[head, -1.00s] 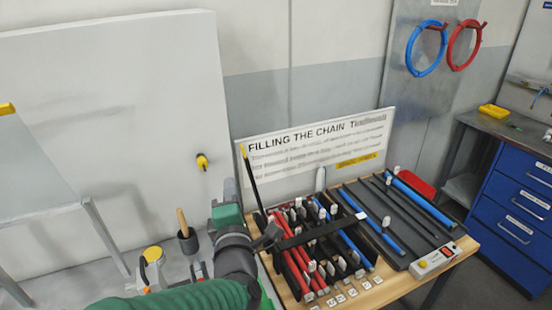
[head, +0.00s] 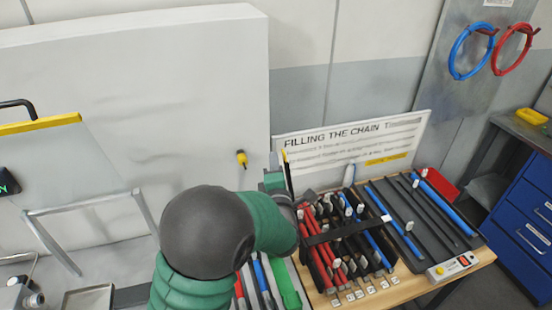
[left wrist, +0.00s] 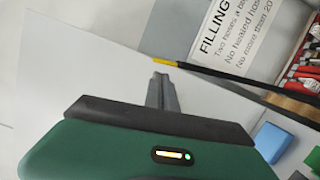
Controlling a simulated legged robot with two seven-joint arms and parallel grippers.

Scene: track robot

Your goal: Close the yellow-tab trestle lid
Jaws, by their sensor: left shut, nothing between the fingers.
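The trestle lid is a thin black bar (head: 289,176) with a yellow tab (head: 285,155). It stands up steeply at the left end of the black trestle rack (head: 334,235), so it is open. In the left wrist view the bar (left wrist: 245,84) runs right from its yellow tab (left wrist: 165,62). My left gripper (head: 307,194) is shut and empty, beside the standing lid. In the left wrist view its fingertips (left wrist: 161,77) are close to the tab; I cannot tell whether they touch. The lid's lower part is partly hidden by the gripper. My right gripper is out of view.
Red and blue tubes fill the rack, with another black bar (head: 347,231) lying across them. A dark tray (head: 425,215) and a switch box (head: 452,266) are to the right. A sign (head: 360,145) stands behind. Green and blue pieces (head: 286,283) lie in front.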

